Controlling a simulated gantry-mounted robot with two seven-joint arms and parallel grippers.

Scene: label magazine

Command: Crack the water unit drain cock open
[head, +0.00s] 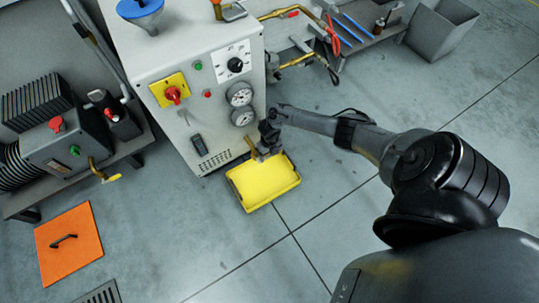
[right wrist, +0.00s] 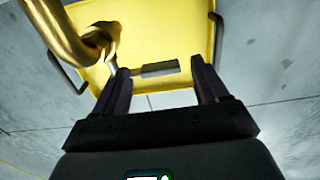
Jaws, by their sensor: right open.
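The water unit (head: 205,100) is a pale grey cabinet with gauges, a dial and a red knob on yellow. A brass drain cock (right wrist: 88,42) curves in at the upper left of the right wrist view. Its grey lever (right wrist: 162,68) lies crosswise between my right gripper's fingertips, with a gap visible near the right finger. In the head view my right gripper (head: 262,154) is at the cabinet's lower right corner, covering most of the cock. It is open. I cannot tell whether a finger touches the lever. My left gripper is not in view.
A yellow tray (head: 240,196) lies on the floor below the cock. An orange plate (head: 75,255) with a black handle lies at lower left. A bench with a motor-like unit (head: 65,145) stands left; a grey bin (head: 440,28) stands upper right. The central floor is clear.

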